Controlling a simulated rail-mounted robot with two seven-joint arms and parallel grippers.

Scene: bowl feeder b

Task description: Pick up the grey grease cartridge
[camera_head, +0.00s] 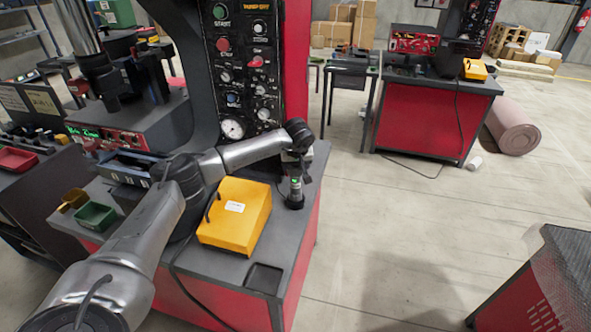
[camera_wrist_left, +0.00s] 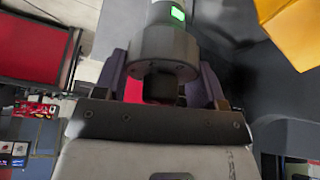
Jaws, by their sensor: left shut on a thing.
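The grease cartridge (camera_head: 295,188) is a slim upright grey cylinder with a green mark and a wider dark base. It is at the right back part of the bench top (camera_head: 288,241). My left gripper (camera_head: 297,160) comes down over its top end. In the left wrist view the cartridge (camera_wrist_left: 166,50) shows a wide grey collar, a dark neck and a green patch. The two fingers of my left gripper (camera_wrist_left: 163,88) are shut on its neck. I cannot tell whether its base touches the bench. My right gripper is not in view.
A yellow box (camera_head: 235,214) lies just left of the cartridge. A control panel (camera_head: 243,70) with knobs and a gauge rises behind. A green bin (camera_head: 95,217) is at the bench's left. A shallow dark recess (camera_head: 264,278) lies in front.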

